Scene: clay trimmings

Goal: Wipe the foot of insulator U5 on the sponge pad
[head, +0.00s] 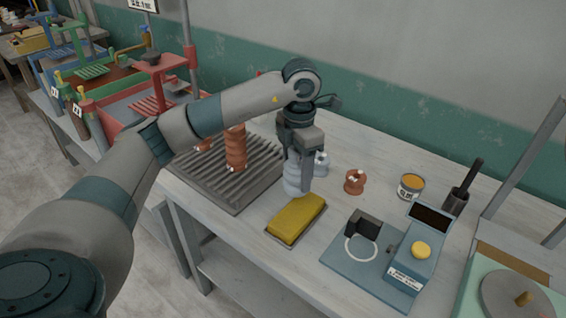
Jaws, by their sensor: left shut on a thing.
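My left gripper (303,168) points down and is shut on a pale grey-white ribbed insulator (292,187), held upright. No label reading U5 is legible on it. The yellow sponge pad (297,220) lies in a shallow dark tray (270,239) near the table's front edge. The insulator's foot is at the far left end of the sponge; I cannot tell whether it touches. The fingers hide part of the insulator. My right gripper is out of view.
A ribbed grey rack (241,190) with brown insulators (236,150) stands left. Another pale piece (321,164) is behind the gripper.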

